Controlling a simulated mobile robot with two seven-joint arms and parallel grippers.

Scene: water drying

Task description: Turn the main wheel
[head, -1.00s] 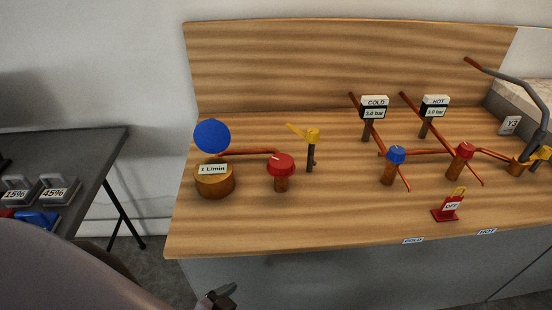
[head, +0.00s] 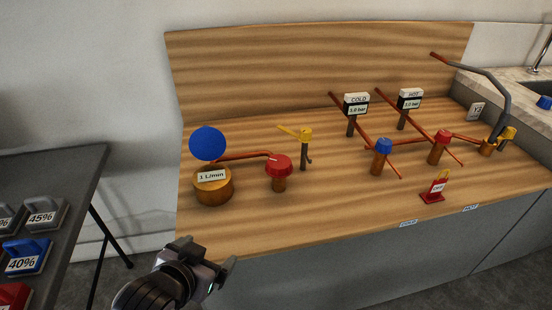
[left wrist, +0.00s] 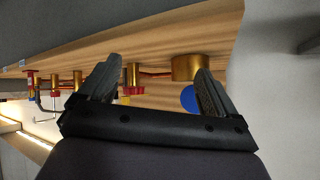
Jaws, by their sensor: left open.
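A red round wheel (head: 279,163) sits on a short brass post on the wooden bench, joined by a copper pipe to a brass cylinder (head: 213,187) labelled 1 L/min. A blue disc (head: 207,143) stands above that cylinder. I cannot tell from a label which part is the main wheel. My left gripper (head: 207,256) is open and empty, in front of the bench's front left edge, below and apart from these parts. In the left wrist view, the cylinder (left wrist: 188,68), blue disc (left wrist: 189,99) and red wheel (left wrist: 134,90) show beyond the open fingers. My right gripper is out of view.
A yellow lever valve (head: 305,136) stands right of the red wheel. Further right are a blue-topped valve (head: 383,147), a red-topped valve (head: 441,137), COLD (head: 357,103) and HOT (head: 410,98) gauges and a red tag (head: 434,190). A dark table (head: 60,165) with labelled weights is at left.

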